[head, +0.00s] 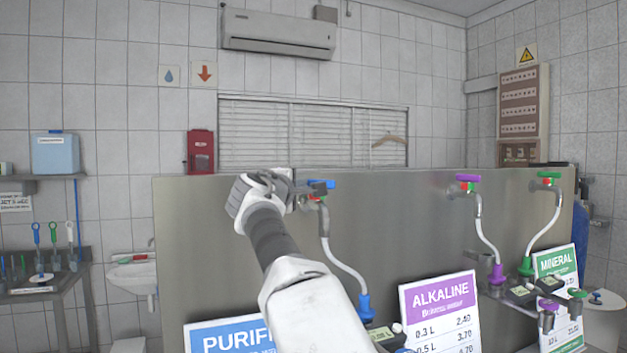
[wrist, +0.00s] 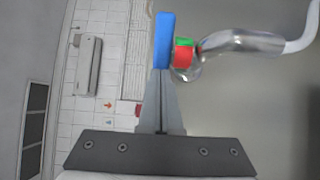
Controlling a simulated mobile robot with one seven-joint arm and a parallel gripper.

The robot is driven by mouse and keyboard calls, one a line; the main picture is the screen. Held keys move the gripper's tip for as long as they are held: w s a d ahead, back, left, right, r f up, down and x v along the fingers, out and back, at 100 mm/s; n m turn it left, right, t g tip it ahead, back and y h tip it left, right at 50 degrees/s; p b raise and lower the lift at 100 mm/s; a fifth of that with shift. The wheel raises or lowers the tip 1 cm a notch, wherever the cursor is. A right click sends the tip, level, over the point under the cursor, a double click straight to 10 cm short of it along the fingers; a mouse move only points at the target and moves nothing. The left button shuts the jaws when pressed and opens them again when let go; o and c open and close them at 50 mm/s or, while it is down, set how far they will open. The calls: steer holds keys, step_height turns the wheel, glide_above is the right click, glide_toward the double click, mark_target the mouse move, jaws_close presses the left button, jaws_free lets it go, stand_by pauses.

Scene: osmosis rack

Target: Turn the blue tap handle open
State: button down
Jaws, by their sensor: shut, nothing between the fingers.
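The blue tap handle (head: 322,184) sits on top of a metal tap with a red and green collar, at the upper left of the steel panel (head: 400,230). In the wrist view the blue handle (wrist: 164,40) shows as a long bar, with the red and green collar (wrist: 183,54) beside it. My gripper (head: 296,186) is just left of the handle in the head view. In the wrist view its fingers (wrist: 160,74) are shut and empty, with their tips at the near end of the blue handle. I cannot tell whether they touch it.
A purple-handled tap (head: 467,179) and a green-handled tap (head: 548,175) stand further right on the panel. White hoses hang from the taps. Signs such as the purple ALKALINE board (head: 439,310) stand in front. A sink (head: 135,275) is at the left wall.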

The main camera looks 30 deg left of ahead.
steer(key=shift+w+a+p, duration=1.05)
steer(key=shift+a+p, duration=0.05)
steer(key=shift+p, duration=1.45)
steer(key=shift+w+a+p, duration=0.1)
steer(key=shift+w+p, duration=0.2)
steer(key=shift+p, duration=0.05)
steer(key=shift+s+f, duration=0.1)
